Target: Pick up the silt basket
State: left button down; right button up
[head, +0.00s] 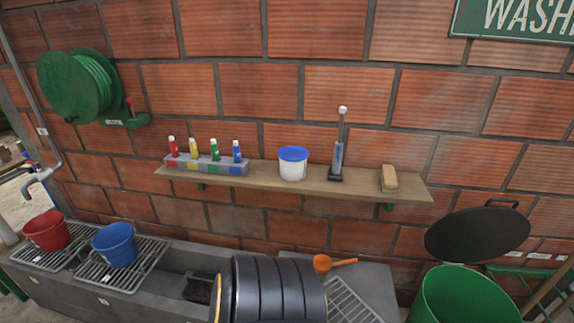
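A small dark open basket (199,289) with dark contents sits in the grey trough at the bottom, left of centre. It looks like the silt basket, but its right side is hidden behind a large black ribbed cylinder (278,290). Neither of my grippers is in the head view, so I cannot see where they are relative to the basket.
A red bucket (47,232) and a blue bucket (115,245) stand on racks at left. An orange scoop (322,263) lies right of the cylinder. A green bin (460,297) stands at lower right. A wooden shelf (270,180) holds bottles and a tub.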

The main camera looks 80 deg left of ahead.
aim_at(199, 289)
jog(key=u, duration=3.45)
jog(key=i+j, duration=0.15)
jog(key=j, duration=0.25)
jog(key=i+j+u, duration=0.15)
jog(key=j, duration=0.25)
jog(key=i+j, duration=0.2)
jog(key=j, duration=0.2)
jog(key=i+j+u, duration=0.15)
jog(key=j, duration=0.25)
